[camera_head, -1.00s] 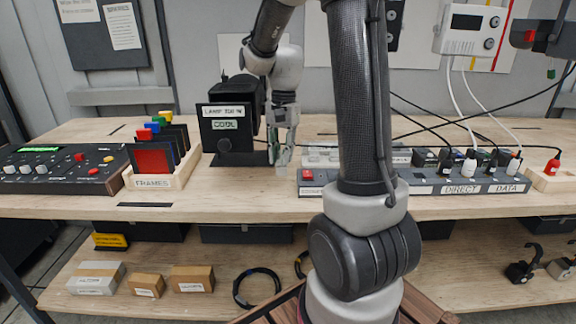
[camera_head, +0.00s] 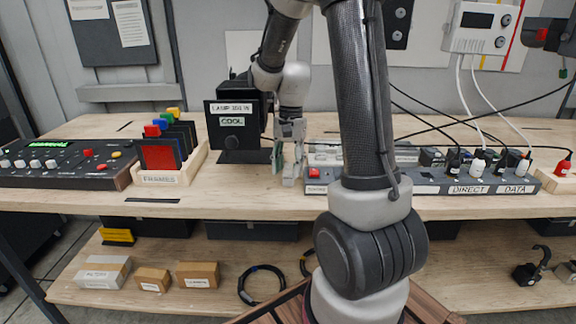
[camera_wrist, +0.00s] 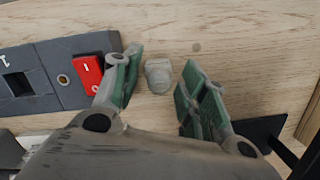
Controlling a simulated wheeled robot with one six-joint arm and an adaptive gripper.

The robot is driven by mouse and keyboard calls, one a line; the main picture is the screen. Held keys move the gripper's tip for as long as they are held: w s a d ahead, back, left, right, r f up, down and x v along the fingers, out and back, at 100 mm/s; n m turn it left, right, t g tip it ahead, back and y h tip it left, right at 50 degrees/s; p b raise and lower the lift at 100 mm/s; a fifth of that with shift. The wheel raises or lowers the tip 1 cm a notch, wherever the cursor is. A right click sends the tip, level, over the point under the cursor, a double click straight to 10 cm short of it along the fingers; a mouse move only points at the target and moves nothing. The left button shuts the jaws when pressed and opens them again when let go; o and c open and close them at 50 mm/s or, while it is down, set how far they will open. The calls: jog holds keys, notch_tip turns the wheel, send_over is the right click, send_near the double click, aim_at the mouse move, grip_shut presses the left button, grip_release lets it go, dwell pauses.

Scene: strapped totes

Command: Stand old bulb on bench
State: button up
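A small pale grey bulb (camera_wrist: 158,76) shows in the wrist view between the two green-padded fingers of my gripper (camera_wrist: 160,96). The fingers are open, with a narrow gap on each side of the bulb. It appears to rest on the wooden bench (camera_wrist: 215,30); I cannot tell for sure whether it is fully upright. In the head view my gripper (camera_head: 284,165) is low over the bench (camera_head: 240,200), right of the black lamp box (camera_head: 232,122) labelled COOL. The bulb is not clearly made out there.
A power strip with a red switch (camera_wrist: 87,73) lies close to the left finger; it also shows in the head view (camera_head: 345,182). A frames rack (camera_head: 172,176) and control panel (camera_head: 70,165) stand at left. Cables run to plugs at right. Bare bench lies in front.

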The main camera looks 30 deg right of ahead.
jog(key=shift+r, duration=0.1)
notch_tip(320, 180, up, 11)
jog(key=w+d, duration=0.1)
jog(key=s+a+r+n+t, duration=0.2)
jog(key=s+n, duration=0.3)
jog(key=s, duration=0.4)
jog(key=s+a+r+n+t+h, duration=0.1)
jog(key=s+a+r+n+t, duration=0.1)
jog(key=s+n, duration=0.4)
jog(key=s+t, duration=0.1)
jog(key=s, duration=0.2)
jog(key=shift+s+a, duration=0.3)
jog(key=shift+a, duration=0.1)
